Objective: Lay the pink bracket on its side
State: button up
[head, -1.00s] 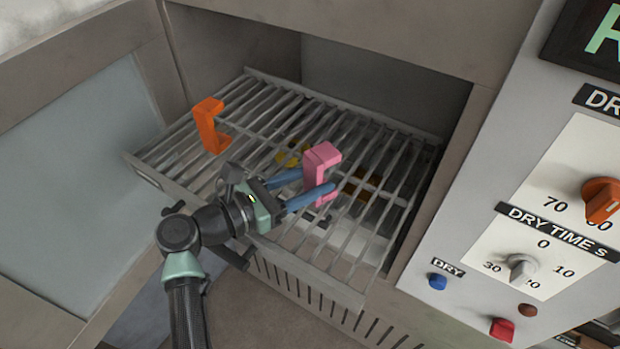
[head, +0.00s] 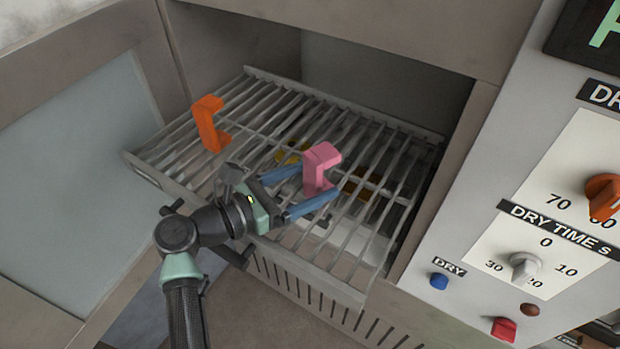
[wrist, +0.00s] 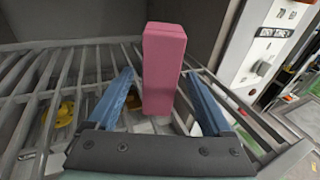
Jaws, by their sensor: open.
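The pink bracket (head: 319,168) stands upright on the wire rack (head: 325,284), which is pulled partly out of the open cabinet. My gripper (head: 318,183) is open around it, with one blue finger on each side. In the wrist view the pink bracket (wrist: 164,68) rises tall and upright between the open fingers of my gripper (wrist: 160,92). A gap shows on both sides, so the fingers look clear of it. The lower back part of the bracket is partly hidden in the head view.
An orange bracket (head: 209,124) stands upright on the rack to the left. Yellow pieces (head: 287,156) lie below the bars. The cabinet door (head: 75,150) hangs open at left. A control panel with an orange knob (head: 603,195) is at right. Bare rack lies right of the pink bracket.

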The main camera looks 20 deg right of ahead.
jog(key=b+v, duration=0.4)
jog(key=v, duration=0.8)
jog(key=shift+f, duration=0.1)
jog(key=shift+s+a+b, duration=0.2)
jog(key=shift+a+b, duration=0.15)
jog(key=shift+a, duration=0.05)
